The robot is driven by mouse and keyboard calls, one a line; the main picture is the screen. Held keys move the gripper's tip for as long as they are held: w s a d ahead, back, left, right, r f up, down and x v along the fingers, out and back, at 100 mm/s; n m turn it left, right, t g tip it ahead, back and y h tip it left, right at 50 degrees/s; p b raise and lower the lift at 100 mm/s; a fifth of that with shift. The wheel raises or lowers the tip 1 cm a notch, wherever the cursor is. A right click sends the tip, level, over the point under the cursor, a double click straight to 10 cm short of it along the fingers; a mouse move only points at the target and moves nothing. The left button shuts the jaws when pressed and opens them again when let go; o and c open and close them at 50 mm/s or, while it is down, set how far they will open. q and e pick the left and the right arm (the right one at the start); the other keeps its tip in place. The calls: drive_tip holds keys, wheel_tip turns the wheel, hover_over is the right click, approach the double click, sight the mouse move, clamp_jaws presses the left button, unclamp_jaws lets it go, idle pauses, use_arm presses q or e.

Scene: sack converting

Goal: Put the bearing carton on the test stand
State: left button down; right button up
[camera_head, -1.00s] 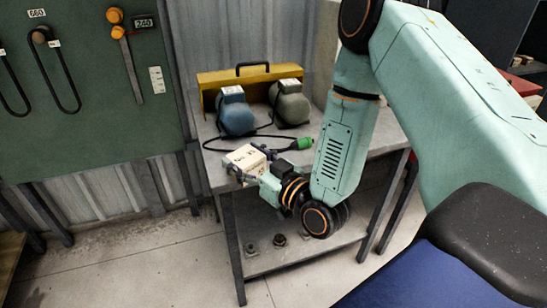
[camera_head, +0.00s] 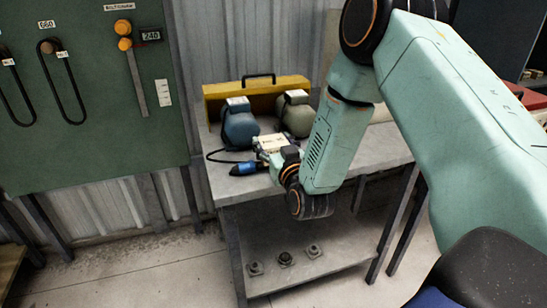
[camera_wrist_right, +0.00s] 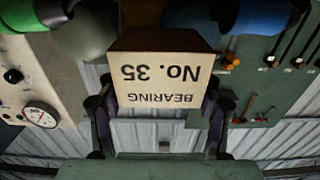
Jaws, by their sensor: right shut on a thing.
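The bearing carton (camera_head: 271,142) is a small cream box, held in front of the two motors in the head view. In the right wrist view the carton (camera_wrist_right: 160,78) fills the middle, its label upside down, reading "BEARING No. 35". My right gripper (camera_head: 273,149) is shut on it, with a finger at each side in the wrist view (camera_wrist_right: 158,118). The test stand seems to be the grey bench (camera_head: 238,189) under the motors. The carton is over its top; I cannot tell whether it touches. My left gripper is not in view.
A blue motor (camera_head: 240,128) and a grey-green motor (camera_head: 296,117) stand before a yellow guard (camera_head: 257,89). My right arm hides the bench's right part. A gauge panel (camera_wrist_right: 38,105) shows in the wrist view.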

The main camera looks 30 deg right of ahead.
wheel_tip(320, 180, down, 4)
drive_tip(key=shift+r+b, duration=0.25)
drive_tip(key=shift+b, duration=0.3)
drive_tip(key=shift+w+d, duration=0.15)
drive_tip(key=shift+r, duration=0.1)
drive_tip(key=shift+a, duration=0.2)
drive_tip(key=o, duration=1)
drive_tip(key=shift+s+f, duration=0.2)
drive_tip(key=shift+c, duration=0.2)
drive_tip(key=o, duration=0.4)
drive_tip(key=shift+w+d, duration=0.1)
drive_tip(key=shift+o, duration=0.2)
